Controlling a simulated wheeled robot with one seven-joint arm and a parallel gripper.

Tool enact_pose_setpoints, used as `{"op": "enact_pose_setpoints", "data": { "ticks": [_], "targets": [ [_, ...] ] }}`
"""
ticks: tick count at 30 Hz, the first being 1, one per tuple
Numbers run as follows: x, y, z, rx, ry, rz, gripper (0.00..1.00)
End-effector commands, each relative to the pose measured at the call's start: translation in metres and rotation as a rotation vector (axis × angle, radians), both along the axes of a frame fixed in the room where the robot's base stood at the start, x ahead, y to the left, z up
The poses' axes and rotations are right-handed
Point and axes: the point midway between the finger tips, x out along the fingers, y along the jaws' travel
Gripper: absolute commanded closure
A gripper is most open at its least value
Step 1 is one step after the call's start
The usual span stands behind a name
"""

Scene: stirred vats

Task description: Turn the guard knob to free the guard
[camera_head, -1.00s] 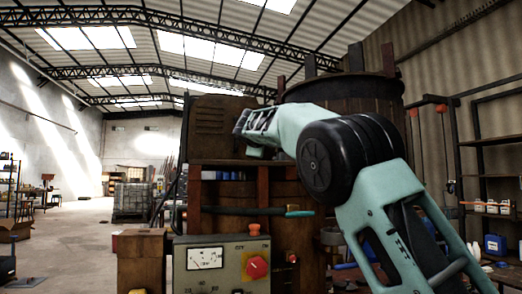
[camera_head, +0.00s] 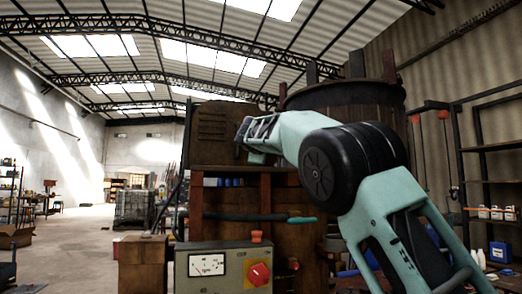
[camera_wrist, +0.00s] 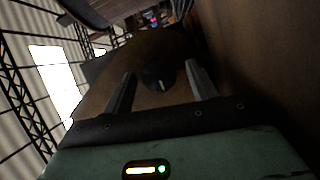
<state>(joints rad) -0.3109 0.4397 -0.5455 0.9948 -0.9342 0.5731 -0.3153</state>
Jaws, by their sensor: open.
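The guard knob (camera_wrist: 157,76) is a dark round knob with a pale pointer mark, on a brown panel in the wrist view. My gripper (camera_wrist: 161,70) is open, with one finger on each side of the knob in that picture; I cannot tell if either touches it. The guard (camera_head: 213,124) is a rusty brown plate with slots in the head view, in front of the large vat (camera_head: 345,97). My gripper also shows in the head view (camera_head: 240,138), at the guard's right part. The knob is hidden from the head view.
A control box (camera_head: 225,266) with a dial gauge and a red rotary knob (camera_head: 259,274) stands below the guard. A bar with a green grip (camera_head: 302,220) crosses between them. Shelves (camera_head: 490,180) stand on the right. Open floor lies on the left.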

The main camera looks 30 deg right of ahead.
Motion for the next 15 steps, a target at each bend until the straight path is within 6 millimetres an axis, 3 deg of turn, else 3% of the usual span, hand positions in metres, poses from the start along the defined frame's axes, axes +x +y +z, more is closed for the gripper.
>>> {"op": "enact_pose_setpoints", "data": {
  "ticks": [5, 15],
  "targets": [
    [-0.016, 0.014, -0.002, 0.002, -0.003, 0.005, 0.42],
    [-0.078, 0.063, 0.001, 0.002, -0.003, 0.008, 0.42]
  ]
}}
